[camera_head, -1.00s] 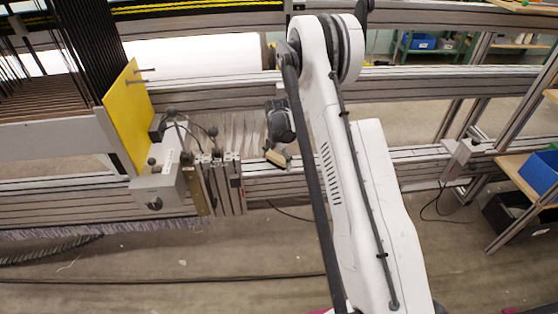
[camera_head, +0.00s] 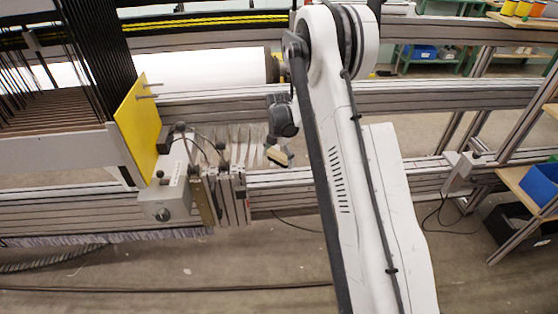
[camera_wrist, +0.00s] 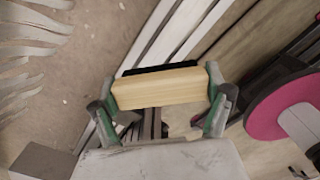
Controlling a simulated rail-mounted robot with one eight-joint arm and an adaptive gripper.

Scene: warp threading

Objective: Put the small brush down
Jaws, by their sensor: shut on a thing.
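The small brush has a pale wooden back (camera_wrist: 158,88) and a dark bristle strip along its far edge in the wrist view. My gripper (camera_wrist: 164,92) is shut on it, one finger at each end of the wood. In the head view the brush (camera_head: 276,156) shows small beside my white arm, near the machine's lower rail, with my dark gripper (camera_head: 284,138) just above it. The brush appears held clear of any surface. The arm hides part of what lies behind.
A yellow panel (camera_head: 138,128) and a grey control box (camera_head: 165,200) stand left of the gripper, beside pale hanging strips (camera_head: 238,142). Metal rails run across. At right are a shelf with a blue bin (camera_head: 541,182) and a black crate (camera_head: 512,222). A pink disc (camera_wrist: 282,106) is at right in the wrist view.

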